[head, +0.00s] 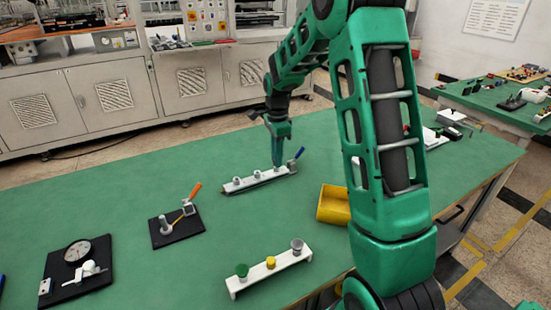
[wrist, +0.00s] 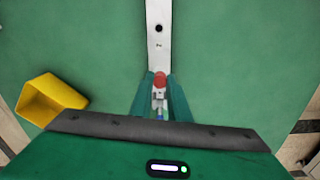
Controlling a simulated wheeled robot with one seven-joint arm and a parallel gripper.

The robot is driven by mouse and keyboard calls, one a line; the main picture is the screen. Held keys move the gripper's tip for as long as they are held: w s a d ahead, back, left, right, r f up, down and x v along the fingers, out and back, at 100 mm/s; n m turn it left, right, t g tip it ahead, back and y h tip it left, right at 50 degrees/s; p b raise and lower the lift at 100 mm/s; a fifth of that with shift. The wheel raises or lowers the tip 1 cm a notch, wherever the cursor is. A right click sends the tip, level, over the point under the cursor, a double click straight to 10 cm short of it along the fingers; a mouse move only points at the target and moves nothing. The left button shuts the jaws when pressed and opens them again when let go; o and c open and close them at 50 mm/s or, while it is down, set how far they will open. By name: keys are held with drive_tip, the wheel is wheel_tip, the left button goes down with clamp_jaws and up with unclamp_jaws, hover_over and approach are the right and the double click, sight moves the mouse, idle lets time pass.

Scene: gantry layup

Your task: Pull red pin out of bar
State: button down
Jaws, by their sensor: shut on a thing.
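The white bar (head: 262,181) lies on the green table at mid-distance, with short white posts along it. The bar also shows in the wrist view (wrist: 158,50), running up from my gripper, with a dark hole. The red pin (wrist: 160,80) sits between my fingertips over the bar's near end. My gripper (head: 277,163) points down at the bar's right end and is shut on the red pin; it also shows in the wrist view (wrist: 160,85). The head view hides the pin behind my fingers. How deep the pin sits in the bar I cannot tell.
A blue-handled lever (head: 298,156) stands close at the bar's right end. A yellow bin (head: 333,206) is to the right. A second white bar (head: 272,274) with green, yellow and grey knobs lies in front. A black plate with an orange-handled clamp (head: 177,226) and a dial gauge (head: 77,251) are left.

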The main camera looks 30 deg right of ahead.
drive_tip(key=shift+r, duration=1.75)
idle(0.3)
drive_tip(key=shift+r, duration=1.65)
